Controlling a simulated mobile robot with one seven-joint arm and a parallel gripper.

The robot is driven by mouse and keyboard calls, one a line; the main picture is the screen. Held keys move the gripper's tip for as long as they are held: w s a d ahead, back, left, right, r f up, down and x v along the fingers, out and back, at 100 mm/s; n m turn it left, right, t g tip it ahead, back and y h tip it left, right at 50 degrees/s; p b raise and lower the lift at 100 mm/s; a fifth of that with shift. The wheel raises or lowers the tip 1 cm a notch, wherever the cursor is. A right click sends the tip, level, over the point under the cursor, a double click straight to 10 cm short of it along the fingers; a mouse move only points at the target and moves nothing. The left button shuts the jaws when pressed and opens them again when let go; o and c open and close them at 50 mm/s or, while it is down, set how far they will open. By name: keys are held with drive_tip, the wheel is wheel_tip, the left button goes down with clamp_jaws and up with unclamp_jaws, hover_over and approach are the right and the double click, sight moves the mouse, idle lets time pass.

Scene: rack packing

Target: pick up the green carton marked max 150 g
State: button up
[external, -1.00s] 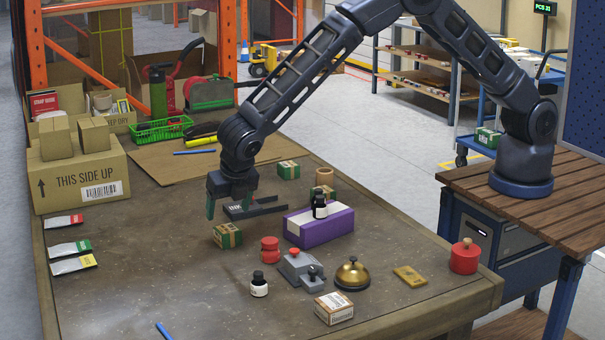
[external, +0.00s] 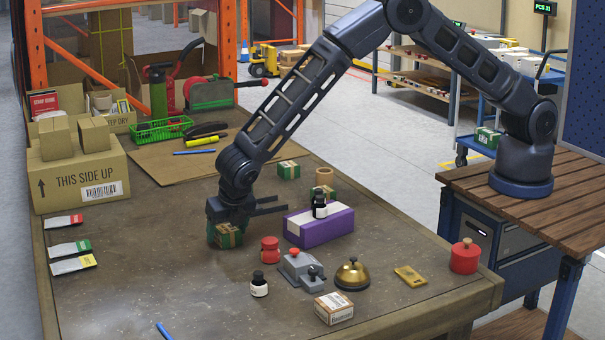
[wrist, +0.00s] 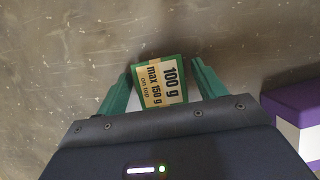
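The green carton (external: 229,236) stands on the table, with a tan label reading "100 g, max 150 g on top" in the wrist view (wrist: 160,83). My gripper (external: 227,228) is lowered over it, pointing down. In the wrist view my gripper's (wrist: 162,75) two green fingers stand on the left and right of the carton, with narrow gaps seeming to show beside it. The gripper looks open; contact with the carton's lower sides is hidden. The carton appears to rest on the table.
A purple box (external: 322,227) with a dark bottle (external: 319,205) on it stands close to the right. A red jar (external: 270,250) and a grey device (external: 298,267) are in front. Other green cartons (external: 288,169) stand behind.

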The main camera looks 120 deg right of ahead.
drive_tip(key=c, duration=0.9)
drive_tip(key=shift+r, duration=0.1)
